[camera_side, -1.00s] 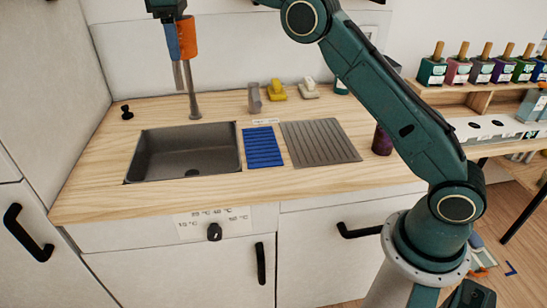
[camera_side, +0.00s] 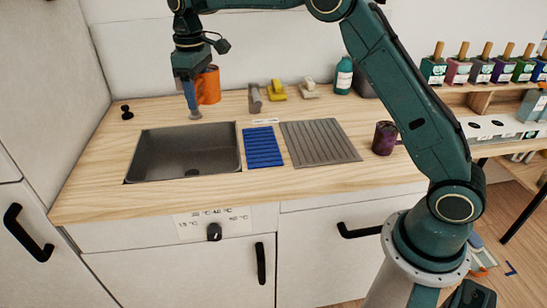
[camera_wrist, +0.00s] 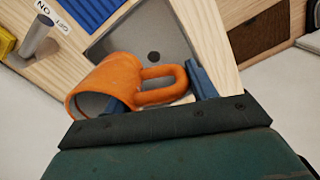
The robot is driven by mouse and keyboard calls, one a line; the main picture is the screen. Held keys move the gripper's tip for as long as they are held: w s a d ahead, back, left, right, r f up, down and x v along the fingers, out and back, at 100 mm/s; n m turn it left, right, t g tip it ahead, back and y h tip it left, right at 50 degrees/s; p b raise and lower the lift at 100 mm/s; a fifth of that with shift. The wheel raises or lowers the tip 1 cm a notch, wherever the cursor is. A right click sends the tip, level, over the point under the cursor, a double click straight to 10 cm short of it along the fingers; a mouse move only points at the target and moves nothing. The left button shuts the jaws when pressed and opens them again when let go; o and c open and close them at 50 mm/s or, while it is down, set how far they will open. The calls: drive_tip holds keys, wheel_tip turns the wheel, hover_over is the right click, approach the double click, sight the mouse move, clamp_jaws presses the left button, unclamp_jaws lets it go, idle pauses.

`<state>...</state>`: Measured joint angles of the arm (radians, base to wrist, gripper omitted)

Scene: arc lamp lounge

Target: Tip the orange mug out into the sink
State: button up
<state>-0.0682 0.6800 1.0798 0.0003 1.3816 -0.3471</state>
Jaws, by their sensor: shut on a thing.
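The orange mug (camera_side: 208,85) is held above the counter behind the sink's back edge, looking close to upright with a slight tilt in the side view. In the wrist view the mug (camera_wrist: 112,78) shows its dark open mouth at lower left and its handle toward the right. My gripper (camera_side: 190,92) is shut on the mug at its handle side; its blue fingers (camera_wrist: 160,95) are partly hidden by the mug. The grey sink (camera_side: 148,160) is in front and below, and its basin and drain also show in the wrist view (camera_wrist: 120,38). The mug's contents cannot be made out.
The steel tap (camera_side: 195,117) stands behind the sink, mostly hidden by my gripper. A grey post (camera_side: 255,98), yellow (camera_side: 277,92) and pale (camera_side: 309,91) objects stand along the back. A blue mat (camera_side: 263,148), ribbed drainer (camera_side: 322,142) and dark purple mug (camera_side: 385,138) are to the right.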

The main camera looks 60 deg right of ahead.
drive_tip(key=s+d+f+m, duration=0.2)
drive_tip(key=s+f, duration=0.2)
drive_tip(key=f, duration=0.3)
drive_tip(key=shift+w+d+f+n, duration=1.45)
drive_tip(key=shift+f+n, duration=1.35)
drive_tip(key=shift+n, duration=2)
drive_tip(key=shift+w+d+f+n, duration=1)
drive_tip(key=shift+w+f+n, duration=1.4)
drive_tip(key=shift+n, duration=2.4)
drive_tip(key=shift+w+d+f+n, duration=1.25)
drive_tip(key=shift+f+n, duration=2)
drive_tip(key=shift+n, duration=1.55)
drive_tip(key=shift+a+r+t, duration=0.1)
drive_tip(key=shift+t, duration=0.2)
